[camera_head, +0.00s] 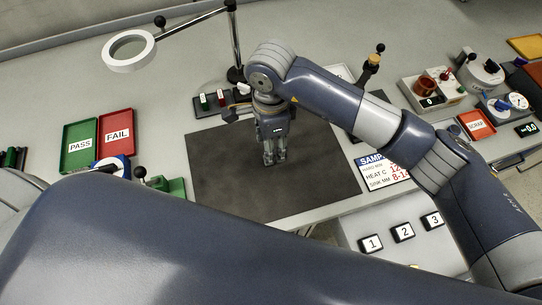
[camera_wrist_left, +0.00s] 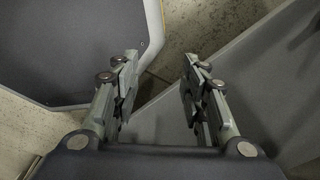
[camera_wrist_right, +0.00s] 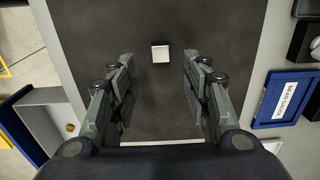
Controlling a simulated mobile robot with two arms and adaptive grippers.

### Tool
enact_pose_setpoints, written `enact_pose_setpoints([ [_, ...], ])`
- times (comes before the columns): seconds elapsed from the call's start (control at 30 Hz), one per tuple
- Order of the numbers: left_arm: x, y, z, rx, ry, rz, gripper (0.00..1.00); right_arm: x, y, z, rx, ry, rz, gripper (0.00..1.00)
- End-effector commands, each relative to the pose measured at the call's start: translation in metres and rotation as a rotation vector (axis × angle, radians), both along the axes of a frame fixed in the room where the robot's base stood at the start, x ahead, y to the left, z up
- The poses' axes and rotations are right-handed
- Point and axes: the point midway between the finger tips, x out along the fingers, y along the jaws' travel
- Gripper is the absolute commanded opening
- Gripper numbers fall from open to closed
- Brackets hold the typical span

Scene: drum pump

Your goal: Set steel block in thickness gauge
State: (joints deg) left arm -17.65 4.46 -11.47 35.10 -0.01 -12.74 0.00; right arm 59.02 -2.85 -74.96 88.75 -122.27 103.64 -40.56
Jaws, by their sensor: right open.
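The steel block (camera_wrist_right: 161,53) shows in the right wrist view as a small bright square on the dark mat. In the head view I cannot make it out; my right gripper (camera_head: 274,161) covers that part of the mat. In the right wrist view my right gripper (camera_wrist_right: 158,85) is open and empty, with the block ahead of and between its fingers, apart from them. A round white dial (camera_head: 517,100) stands at the far right of the head view; I cannot tell whether it is the thickness gauge. My left gripper (camera_wrist_left: 160,85) is open and empty over a grey surface and floor.
The dark mat (camera_head: 215,185) is otherwise clear. A green PASS tray (camera_head: 79,146) and red FAIL tray (camera_head: 116,135) lie left. A magnifier (camera_head: 129,50) on an arm stands behind. Numbered plates (camera_head: 403,232) lie in front; a red SCRAP tray (camera_head: 476,124) lies right.

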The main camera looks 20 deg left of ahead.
Motion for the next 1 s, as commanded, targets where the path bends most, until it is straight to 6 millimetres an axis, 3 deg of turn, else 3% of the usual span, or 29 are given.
enact_pose_setpoints([
  [0.23, 0.005, 0.000, 0.012, 0.000, -0.007, -0.001, 0.40, -0.002, 0.002, -0.016, -0.001, 0.004, 0.000, 0.44],
  [0.53, 0.018, -0.001, 0.029, -0.003, -0.028, -0.001, 0.40, -0.003, 0.005, -0.054, -0.002, 0.002, -0.001, 0.44],
  [0.8, 0.015, 0.000, 0.028, -0.001, -0.023, -0.001, 0.40, -0.002, 0.005, -0.059, 0.000, -0.001, 0.001, 0.44],
  [0.87, 0.015, 0.001, 0.028, -0.001, -0.022, -0.001, 0.40, -0.002, 0.005, -0.059, 0.000, -0.001, 0.001, 0.33],
  [1.0, 0.013, 0.001, 0.028, 0.000, -0.019, -0.001, 0.40, -0.002, 0.005, -0.059, 0.000, -0.001, 0.000, 0.01],
])
